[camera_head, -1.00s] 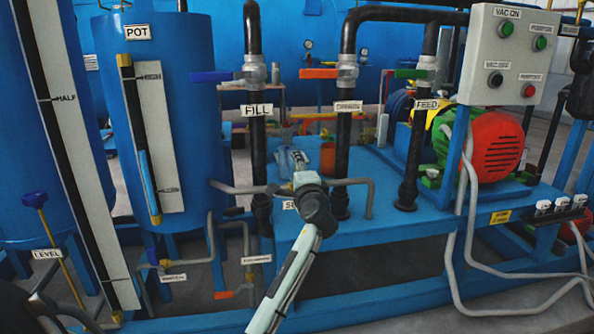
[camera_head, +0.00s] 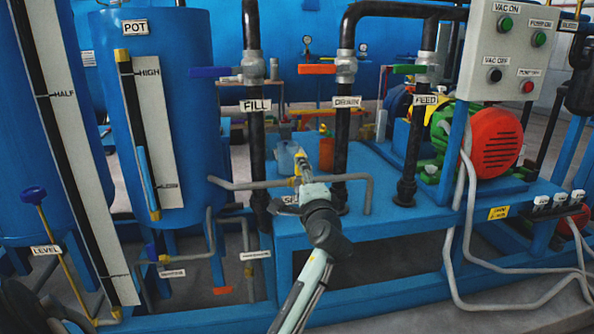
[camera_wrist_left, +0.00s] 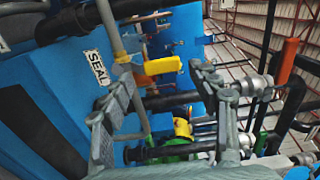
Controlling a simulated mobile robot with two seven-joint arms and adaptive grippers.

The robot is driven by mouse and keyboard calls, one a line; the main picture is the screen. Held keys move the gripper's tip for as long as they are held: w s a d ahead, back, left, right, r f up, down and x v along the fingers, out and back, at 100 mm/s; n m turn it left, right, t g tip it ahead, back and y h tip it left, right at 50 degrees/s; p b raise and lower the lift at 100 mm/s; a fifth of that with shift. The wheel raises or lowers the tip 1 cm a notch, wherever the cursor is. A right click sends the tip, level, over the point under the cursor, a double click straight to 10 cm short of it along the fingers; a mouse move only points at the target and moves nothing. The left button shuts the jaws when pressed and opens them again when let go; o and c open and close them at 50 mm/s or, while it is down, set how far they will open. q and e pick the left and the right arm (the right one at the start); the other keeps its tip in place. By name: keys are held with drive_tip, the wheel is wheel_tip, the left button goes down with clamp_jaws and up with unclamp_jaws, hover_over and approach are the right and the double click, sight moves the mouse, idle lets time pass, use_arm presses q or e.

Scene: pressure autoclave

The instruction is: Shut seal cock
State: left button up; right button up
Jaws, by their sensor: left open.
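The seal cock's yellow handle (camera_wrist_left: 163,66) shows in the left wrist view, sticking out sideways from a grey pipe (camera_wrist_left: 117,42) beside the SEAL label (camera_wrist_left: 98,68). My left gripper (camera_wrist_left: 160,74) is open, its two fingers on either side of the handle's line of sight. I cannot tell whether the fingers touch it. In the head view my left gripper (camera_head: 306,184) is at the seal pipe above the blue skid, and a small yellow part (camera_head: 302,164) shows just past it. The arm partly hides the SEAL label (camera_head: 289,200). My right gripper is out of view.
The grey seal pipe (camera_head: 357,178) runs close around the gripper. Black FILL (camera_head: 256,140), middle and FEED (camera_head: 414,140) pipes stand nearby. A light blue container (camera_head: 288,157) and the red-green pump motor (camera_head: 495,143) sit beyond. The skid's front top (camera_head: 385,220) is clear.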

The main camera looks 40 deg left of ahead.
use_arm(q)
drive_tip(key=v, duration=0.3)
drive_tip(key=shift+s+d, duration=0.3)
drive_tip(key=s+d+f+n+g+h+p, duration=0.1)
drive_tip(key=s+d+f+g+h, duration=0.2)
drive_tip(key=f, duration=0.8)
drive_tip(key=s+d+f+n+h, duration=0.1)
drive_tip(key=s+f+h, duration=0.35)
drive_tip(key=f, duration=0.75)
drive_tip(key=s+d+f+n+g+h, duration=0.2)
drive_tip(key=s+d+f, duration=0.2)
drive_tip(key=s+f, duration=0.3)
drive_tip(key=s+d+f+n+g+h, duration=0.2)
drive_tip(key=s+d+f, duration=0.3)
drive_tip(key=s+f, duration=0.3)
drive_tip(key=s+g+p, duration=0.1)
drive_tip(key=s, duration=0.3)
drive_tip(key=shift+f+h, duration=0.25)
drive_tip(key=shift+h, duration=0.1)
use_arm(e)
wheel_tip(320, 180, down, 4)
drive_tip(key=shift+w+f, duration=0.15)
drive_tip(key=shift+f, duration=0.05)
use_arm(q)
drive_tip(key=shift+s+d+f+g, duration=0.1)
drive_tip(key=shift+s+f+g, duration=0.05)
drive_tip(key=shift+s+g, duration=0.2)
drive_tip(key=shift+c, duration=0.2)
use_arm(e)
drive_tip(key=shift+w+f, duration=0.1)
